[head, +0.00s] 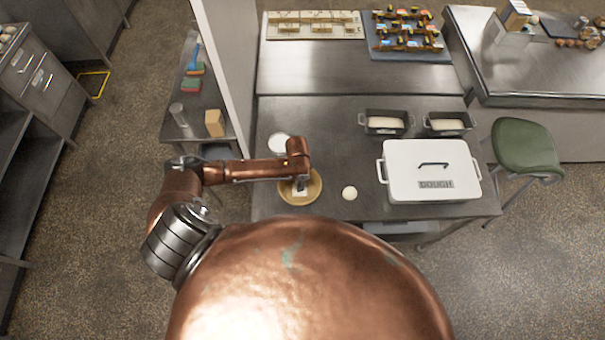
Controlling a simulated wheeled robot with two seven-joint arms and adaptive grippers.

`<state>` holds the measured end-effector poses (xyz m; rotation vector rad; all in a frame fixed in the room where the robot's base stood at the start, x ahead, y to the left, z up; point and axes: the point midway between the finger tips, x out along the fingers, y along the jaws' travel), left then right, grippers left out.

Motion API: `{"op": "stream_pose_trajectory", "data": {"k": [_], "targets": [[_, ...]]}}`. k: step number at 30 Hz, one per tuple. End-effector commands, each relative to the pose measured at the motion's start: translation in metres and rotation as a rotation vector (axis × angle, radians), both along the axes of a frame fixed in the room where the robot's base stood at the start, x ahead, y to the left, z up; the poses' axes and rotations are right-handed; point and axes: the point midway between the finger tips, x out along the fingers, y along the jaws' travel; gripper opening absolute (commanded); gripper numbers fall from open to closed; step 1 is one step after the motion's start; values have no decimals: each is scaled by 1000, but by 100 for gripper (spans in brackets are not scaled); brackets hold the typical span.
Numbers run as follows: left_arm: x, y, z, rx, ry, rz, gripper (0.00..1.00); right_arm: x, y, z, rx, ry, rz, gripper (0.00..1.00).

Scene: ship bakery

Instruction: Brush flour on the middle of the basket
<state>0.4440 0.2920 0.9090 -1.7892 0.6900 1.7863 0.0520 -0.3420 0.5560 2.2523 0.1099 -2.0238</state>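A round tan basket (317,190) sits near the front edge of the steel table, left of the middle. My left arm reaches in from the left, and my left gripper (300,178) is pointed down over the basket. A small pale and dark object (300,190) shows below the gripper, inside the basket outline; it may be a brush, but it is too small to tell. The fingers are hidden by the wrist, so their opening does not show. A round white bowl (279,141) stands just behind my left forearm. My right gripper is not in view.
A dough ball (349,193) lies right of the basket. A white lidded box labelled DOUGH (432,160) stands farther right, with two dark loaf tins (385,122) (447,123) behind it. A white post (222,70) rises at the table's left. A green stool (524,147) stands at right.

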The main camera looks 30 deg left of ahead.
Motion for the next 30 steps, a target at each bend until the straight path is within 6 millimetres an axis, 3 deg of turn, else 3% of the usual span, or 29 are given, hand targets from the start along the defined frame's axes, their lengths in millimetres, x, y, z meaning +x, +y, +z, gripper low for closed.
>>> {"op": "stream_pose_trajectory", "data": {"k": [7,10,16,24,30], "targets": [[-2,17,0,1,1,-1,1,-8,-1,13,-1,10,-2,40],[-2,18,17,0,-3,-1,1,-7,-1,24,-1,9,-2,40],[-4,18,32,0,0,3,1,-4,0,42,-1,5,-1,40],[-2,16,54,0,0,-3,1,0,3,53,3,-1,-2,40],[1,12,69,0,-1,-12,1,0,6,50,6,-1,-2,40]]}}
